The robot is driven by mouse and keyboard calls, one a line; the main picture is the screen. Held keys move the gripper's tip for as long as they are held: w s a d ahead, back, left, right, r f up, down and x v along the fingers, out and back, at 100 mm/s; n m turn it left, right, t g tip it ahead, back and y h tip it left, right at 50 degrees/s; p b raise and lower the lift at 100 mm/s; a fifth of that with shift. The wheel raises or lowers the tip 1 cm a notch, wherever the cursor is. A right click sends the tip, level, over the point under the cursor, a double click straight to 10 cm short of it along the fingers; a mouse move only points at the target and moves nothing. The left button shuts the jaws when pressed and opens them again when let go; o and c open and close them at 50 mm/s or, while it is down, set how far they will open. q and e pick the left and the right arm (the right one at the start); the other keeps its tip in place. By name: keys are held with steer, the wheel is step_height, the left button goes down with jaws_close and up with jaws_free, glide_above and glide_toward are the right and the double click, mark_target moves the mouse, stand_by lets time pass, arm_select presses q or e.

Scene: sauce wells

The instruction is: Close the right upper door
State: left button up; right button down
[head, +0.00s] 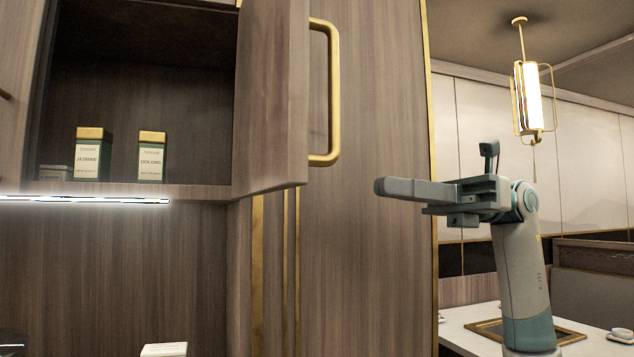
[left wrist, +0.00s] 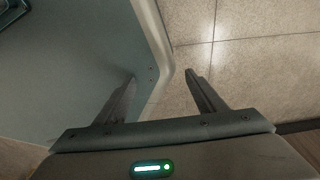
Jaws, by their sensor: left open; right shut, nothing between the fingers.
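The right upper door (head: 272,95) is a wooden cabinet door and stands open in the head view, swung outward at the right of the cabinet opening. Its gold bar handle (head: 333,92) is on the side facing right. My right gripper (head: 382,187) is shut and empty, to the right of the door and a little below the handle, apart from both in the picture. My left gripper (left wrist: 160,82) is open and empty in the left wrist view, over the floor and a grey surface. It is not in the head view.
The cabinet's shelf (head: 205,191) holds a tin box (head: 92,158), a second tin (head: 152,160) and a low box (head: 55,173). A lamp (head: 530,98) hangs at the right, above a white table (head: 600,342). A small white box (head: 164,350) is at the bottom.

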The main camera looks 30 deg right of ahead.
steer(key=shift+s+d+r+t+h, duration=0.1)
steer(key=shift+s+d+t+h, duration=0.35)
steer(key=shift+s+d, duration=0.4)
steer(key=shift+w+a, duration=0.1)
steer(key=shift+w, duration=0.05)
steer(key=p, duration=0.5)
glide_toward(270, 131)
steer(key=w+a+f, duration=0.1)
steer(key=a+f, duration=0.2)
steer(key=f, duration=0.2)
arm_select(q)
steer(key=shift+g, duration=0.5)
steer(key=shift+s+a+r, duration=0.2)
steer(key=shift+s+r, duration=0.3)
steer(key=shift+r, duration=0.3)
steer(key=shift+s+a+r, duration=0.15)
steer(key=shift+s+r, duration=0.35)
steer(key=shift+r, duration=0.25)
steer(key=shift+s+a+r, duration=0.2)
steer(key=shift+s+r, duration=0.3)
steer(key=shift+r, duration=0.3)
arm_select(e)
steer(key=shift+w+a+f, duration=0.1)
steer(key=shift+w+a, duration=0.05)
steer(key=shift+a, duration=0.55)
steer(key=shift+a, duration=0.1)
